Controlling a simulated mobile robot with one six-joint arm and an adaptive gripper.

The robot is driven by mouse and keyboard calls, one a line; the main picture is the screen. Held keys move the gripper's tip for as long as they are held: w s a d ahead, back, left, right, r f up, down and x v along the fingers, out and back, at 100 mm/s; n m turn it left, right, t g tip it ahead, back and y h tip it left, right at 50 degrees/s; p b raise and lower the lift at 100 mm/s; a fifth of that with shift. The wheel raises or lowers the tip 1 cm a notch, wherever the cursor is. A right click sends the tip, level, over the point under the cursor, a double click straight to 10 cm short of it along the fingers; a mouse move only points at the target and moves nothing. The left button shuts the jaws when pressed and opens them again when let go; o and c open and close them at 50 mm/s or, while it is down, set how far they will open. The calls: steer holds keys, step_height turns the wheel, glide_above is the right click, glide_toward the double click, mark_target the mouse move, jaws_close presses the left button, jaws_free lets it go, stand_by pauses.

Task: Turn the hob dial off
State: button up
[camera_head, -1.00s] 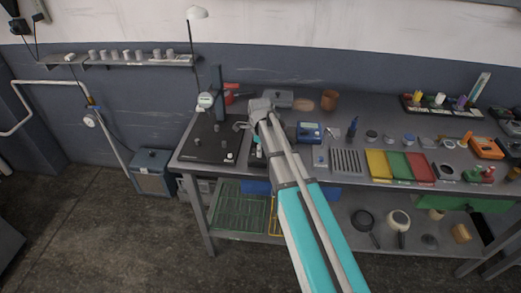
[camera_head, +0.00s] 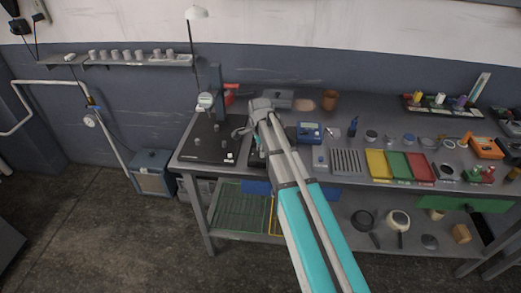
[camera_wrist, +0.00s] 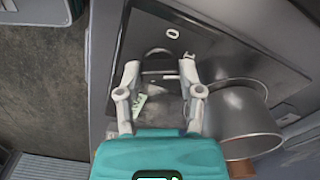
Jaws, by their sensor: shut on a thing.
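A rounded grey dial (camera_wrist: 157,53) shows between my fingertips.
A shiny metal pan (camera_wrist: 240,108) stands close to the right finger in the wrist view. A blue box (camera_head: 309,131) and coloured trays (camera_head: 391,165) lie to the right.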

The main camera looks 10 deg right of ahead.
steer(key=n, duration=1.3)
stand_by(0.5)
steer(key=o, duration=1.1)
steer(key=shift+o, duration=0.2)
steer(key=shift+m, duration=0.4)
